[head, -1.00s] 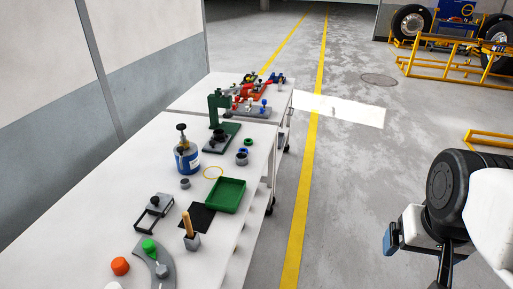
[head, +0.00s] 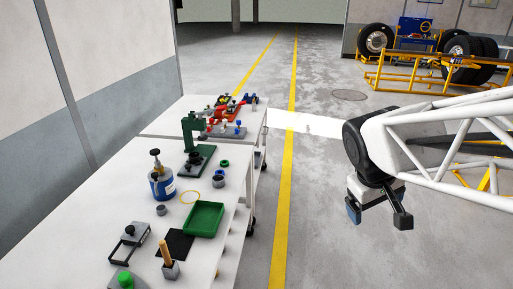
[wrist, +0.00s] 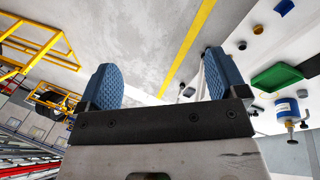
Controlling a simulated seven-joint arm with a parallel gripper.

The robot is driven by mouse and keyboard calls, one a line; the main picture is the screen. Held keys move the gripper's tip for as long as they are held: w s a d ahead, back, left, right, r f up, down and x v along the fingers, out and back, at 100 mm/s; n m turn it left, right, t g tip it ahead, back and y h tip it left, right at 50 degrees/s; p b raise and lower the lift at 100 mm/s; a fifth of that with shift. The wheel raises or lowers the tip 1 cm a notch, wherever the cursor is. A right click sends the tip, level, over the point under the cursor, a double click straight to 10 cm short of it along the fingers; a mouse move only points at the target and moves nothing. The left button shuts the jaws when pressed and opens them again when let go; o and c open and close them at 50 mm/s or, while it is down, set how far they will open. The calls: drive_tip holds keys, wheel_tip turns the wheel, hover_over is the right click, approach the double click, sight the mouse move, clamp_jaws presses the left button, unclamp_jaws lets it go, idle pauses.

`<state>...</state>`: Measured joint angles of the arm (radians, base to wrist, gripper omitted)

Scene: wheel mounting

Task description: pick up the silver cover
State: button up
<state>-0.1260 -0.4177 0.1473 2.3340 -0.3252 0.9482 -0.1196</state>
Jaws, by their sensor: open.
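No part is clearly recognisable as the silver cover. Small grey round pieces stand on the near white table: a cup-like grey piece (head: 161,210) beside the blue canister, and a dark grey ring-like piece (head: 218,182) near the green press. I cannot tell whether either is the cover. My gripper (head: 378,215) hangs over the open floor to the right of the table, well apart from everything on it. It is open and empty. In the wrist view its two blue-padded fingers (wrist: 160,82) stand wide apart with nothing between them.
The near table (head: 95,215) carries a blue canister (head: 162,186), green tray (head: 204,219), green press (head: 193,135), black mat (head: 177,243) and wooden-handled tool (head: 167,255). A farther table holds red fixtures (head: 222,113). Yellow tyre racks (head: 420,78) stand far back. Floor between is clear.

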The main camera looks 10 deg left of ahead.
drive_tip(key=w+a+f+n+t+h, duration=0.1)
drive_tip(key=w+a+f+n+h, duration=0.2)
drive_tip(key=w+a, duration=0.55)
drive_tip(key=w+a+f+n+t, duration=0.25)
drive_tip(key=w+a+n, duration=0.3)
drive_tip(key=w, duration=0.65)
drive_tip(key=w+a+f+n+h, duration=0.2)
drive_tip(key=w+a+f+n, duration=0.3)
drive_tip(key=w, duration=0.5)
drive_tip(key=n+t+y, duration=0.3)
drive_tip(key=n+t, duration=0.4)
drive_tip(key=n, duration=0.6)
approach(222, 178)
drive_tip(key=shift+s+r, duration=0.1)
drive_tip(key=shift+s, duration=0.2)
drive_tip(key=shift+x, duration=1.35)
drive_tip(key=shift+x, duration=2.55)
drive_tip(key=shift+a, duration=0.15)
